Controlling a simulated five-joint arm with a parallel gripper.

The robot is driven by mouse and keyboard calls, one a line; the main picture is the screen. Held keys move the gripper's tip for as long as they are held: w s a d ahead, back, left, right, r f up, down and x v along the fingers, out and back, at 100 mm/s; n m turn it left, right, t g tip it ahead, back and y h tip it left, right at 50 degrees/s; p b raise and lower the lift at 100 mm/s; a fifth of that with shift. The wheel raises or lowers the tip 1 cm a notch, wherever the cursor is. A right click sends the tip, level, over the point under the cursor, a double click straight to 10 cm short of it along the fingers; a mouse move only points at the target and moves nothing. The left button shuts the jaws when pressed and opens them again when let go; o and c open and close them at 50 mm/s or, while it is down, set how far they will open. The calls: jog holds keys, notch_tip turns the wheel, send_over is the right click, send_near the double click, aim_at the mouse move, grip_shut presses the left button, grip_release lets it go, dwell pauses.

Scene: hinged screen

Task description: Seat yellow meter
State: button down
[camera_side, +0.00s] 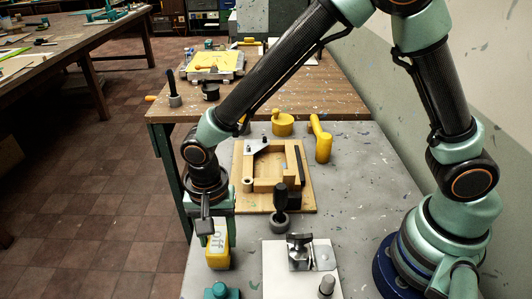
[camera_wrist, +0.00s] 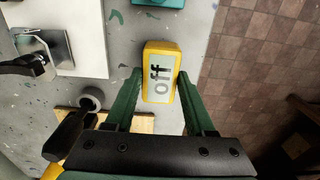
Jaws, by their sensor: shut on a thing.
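The yellow meter (camera_side: 218,252) is a yellow block with a pale face reading "off". It is at the left edge of the grey table, and it also shows in the wrist view (camera_wrist: 160,72). My gripper (camera_side: 216,230) points down over it in the side view. In the wrist view my gripper's green fingers (camera_wrist: 158,84) are on either side of the meter's near end, shut on it. I cannot tell whether the meter touches the table. The wooden frame (camera_side: 265,184) with a pale hinged piece lies on a board behind and to the right of the meter.
A black-handled tool (camera_side: 280,208) stands between the frame and a white plate (camera_side: 275,285) with a metal clamp (camera_side: 300,249). A teal object (camera_side: 221,291) is in front. A yellow pot (camera_side: 283,124) and yellow handle (camera_side: 320,140) stand behind. The floor drops away at left.

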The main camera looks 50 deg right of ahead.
aim_at(218, 239)
jog(key=shift+f, duration=0.4)
jog(key=shift+f, duration=0.25)
jog(key=shift+c, duration=0.9)
grip_release()
notch_tip(218, 239, up, 12)
